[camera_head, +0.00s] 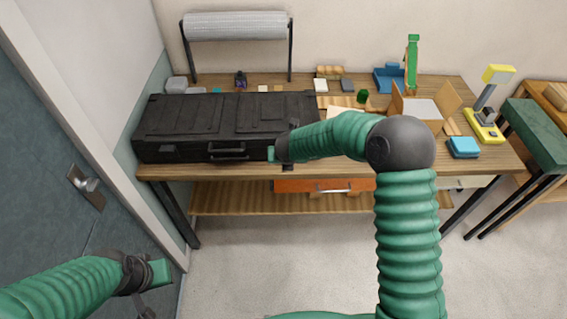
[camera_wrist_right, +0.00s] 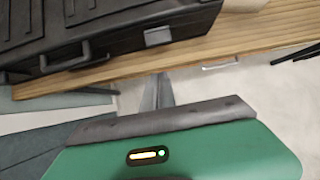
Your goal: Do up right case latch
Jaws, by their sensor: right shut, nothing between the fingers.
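The closed black case (camera_head: 225,115) lies on the workbench, its front with the carry handle (camera_head: 228,152) facing me. In the right wrist view the case (camera_wrist_right: 110,25) shows its front, with a grey latch plate (camera_wrist_right: 158,36) right of the handle (camera_wrist_right: 68,58). I cannot tell whether this latch is fastened. My right gripper (camera_wrist_right: 157,88) is shut and empty, just below the latch and the bench edge, apart from the latch. In the head view my right arm hides the case's right front corner. My left gripper (camera_head: 147,307) hangs low at the left, its fingers mostly unclear.
The bench (camera_head: 335,165) has a drawer (camera_head: 325,185) below its front edge. An open cardboard box (camera_head: 420,107), a blue block (camera_head: 463,147) and a yellow device (camera_head: 485,125) stand right of the case. A roll on a stand (camera_head: 236,26) is behind. A door (camera_head: 60,150) is at left.

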